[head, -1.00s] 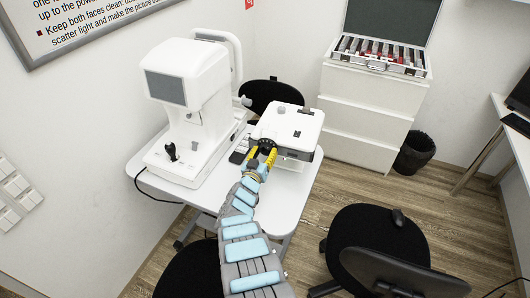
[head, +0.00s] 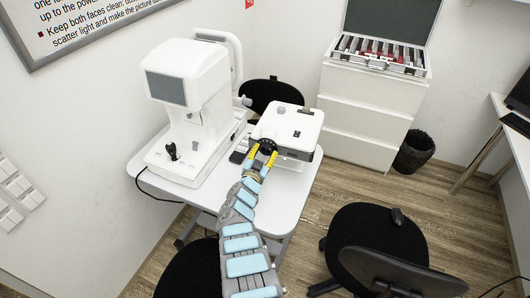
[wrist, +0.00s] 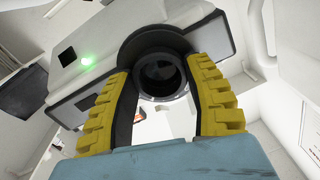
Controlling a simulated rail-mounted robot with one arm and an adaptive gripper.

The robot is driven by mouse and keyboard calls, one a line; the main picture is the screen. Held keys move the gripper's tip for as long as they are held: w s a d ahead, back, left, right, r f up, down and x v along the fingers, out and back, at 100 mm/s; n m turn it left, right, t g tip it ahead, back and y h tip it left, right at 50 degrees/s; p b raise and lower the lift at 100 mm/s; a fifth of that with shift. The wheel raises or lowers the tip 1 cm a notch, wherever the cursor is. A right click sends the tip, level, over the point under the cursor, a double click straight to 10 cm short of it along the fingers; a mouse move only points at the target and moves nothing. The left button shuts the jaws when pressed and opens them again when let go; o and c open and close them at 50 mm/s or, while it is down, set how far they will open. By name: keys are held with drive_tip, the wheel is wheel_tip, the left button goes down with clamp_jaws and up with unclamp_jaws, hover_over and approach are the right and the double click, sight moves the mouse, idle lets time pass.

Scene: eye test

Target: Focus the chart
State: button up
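A white box-shaped projector (head: 292,122) stands on the white table. A dark round lens with a ring (head: 267,143) sits on its near face. In the wrist view the lens (wrist: 160,75) faces me, and a green light glows on the projector (wrist: 205,47) to the left of it. My gripper (head: 261,156) is at the lens. In the wrist view its yellow, dark-padded fingers (wrist: 160,68) lie on either side of the lens barrel, their tips at its edges. I cannot tell whether they press on it. No chart can be made out.
A white eye-testing instrument (head: 187,95) with a screen stands left of the projector on the table (head: 215,199). Black chairs (head: 385,250) stand at the right and below. White drawers (head: 370,115) bear an open lens case (head: 380,55); a black bin (head: 414,152) is beside them.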

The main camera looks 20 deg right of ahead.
drive_tip(key=o, duration=0.4)
drive_tip(key=shift+o, duration=0.2)
drive_tip(key=shift+r, duration=0.4)
drive_tip(key=shift+r, duration=4.55)
drive_tip(key=shift+r, duration=0.15)
